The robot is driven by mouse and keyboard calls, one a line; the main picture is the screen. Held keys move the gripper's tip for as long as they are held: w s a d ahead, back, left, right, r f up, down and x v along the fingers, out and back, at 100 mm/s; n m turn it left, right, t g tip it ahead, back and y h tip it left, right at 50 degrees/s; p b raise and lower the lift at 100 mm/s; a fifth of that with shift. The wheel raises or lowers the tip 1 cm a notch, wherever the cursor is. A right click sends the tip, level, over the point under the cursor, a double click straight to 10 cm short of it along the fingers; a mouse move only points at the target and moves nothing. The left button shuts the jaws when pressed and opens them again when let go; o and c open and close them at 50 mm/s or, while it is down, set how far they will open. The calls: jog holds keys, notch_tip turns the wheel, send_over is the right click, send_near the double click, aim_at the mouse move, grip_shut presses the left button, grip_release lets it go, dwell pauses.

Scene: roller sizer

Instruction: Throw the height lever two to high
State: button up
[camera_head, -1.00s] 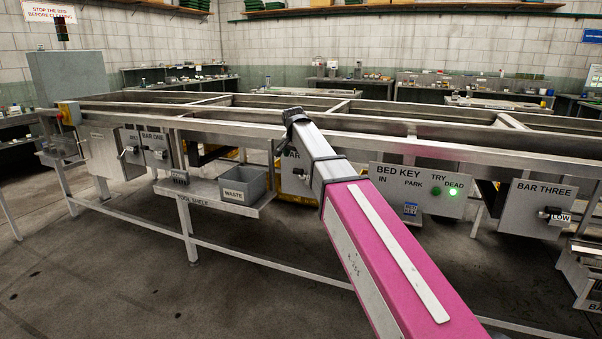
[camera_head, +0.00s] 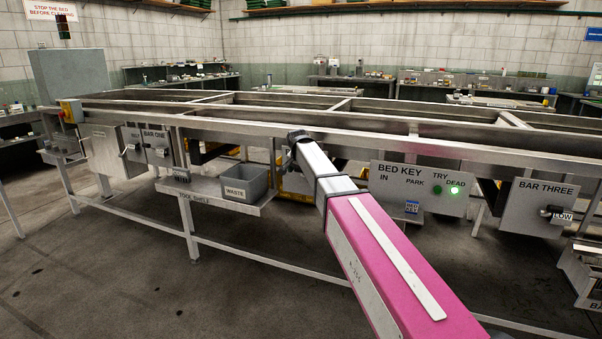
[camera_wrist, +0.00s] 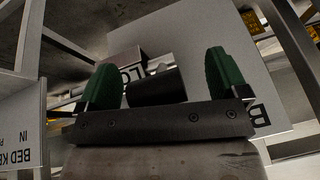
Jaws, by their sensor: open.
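My gripper (camera_wrist: 163,68) is open in the wrist view, with one green fingertip on each side. A dark cylindrical lever grip (camera_wrist: 155,87) lies between the fingers, with gaps showing on both sides; I cannot tell if anything touches it. Behind it is a pale panel (camera_wrist: 205,45) with a partly covered label (camera_wrist: 126,75) reading "LO". A large "B" shows at the panel's lower right. In the head view my arm covers the middle panel between BAR ONE and BED KEY, and the lever and fingers are hidden there.
The BED KEY panel (camera_head: 400,178), with a lit green lamp, is right of my arm. The BAR THREE panel (camera_head: 525,206) is farther right. A grey WASTE bin (camera_head: 245,180) stands on the tool shelf to the left. The steel bed frame (camera_head: 440,145) runs above the panels.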

jog(key=c, duration=1.2)
jog(key=shift+c, duration=0.2)
jog(key=shift+s+f, duration=0.1)
jog(key=shift+s, duration=0.05)
jog(key=t, duration=0.1)
jog(key=f+t+h, duration=0.1)
jog(key=shift+s+a+t, duration=0.1)
jog(key=shift+s+t, duration=0.2)
jog(key=shift+s, duration=0.1)
jog(key=shift+w+f+n+t+h, duration=0.2)
jog(key=shift+f+t+h, duration=0.6)
jog(key=shift+t, duration=1.25)
jog(key=shift+w+f+n+t+h, duration=0.15)
jog(key=shift+f+t+h, duration=0.55)
jog(key=shift+t, duration=1.4)
jog(key=shift+w+f+n+t+h, duration=0.2)
jog(key=shift+f+t+h, duration=0.2)
jog(key=shift+f+t, duration=1.2)
jog(key=shift+r+t, duration=0.4)
jog(key=shift+t, duration=0.15)
jog(key=o, duration=1.2)
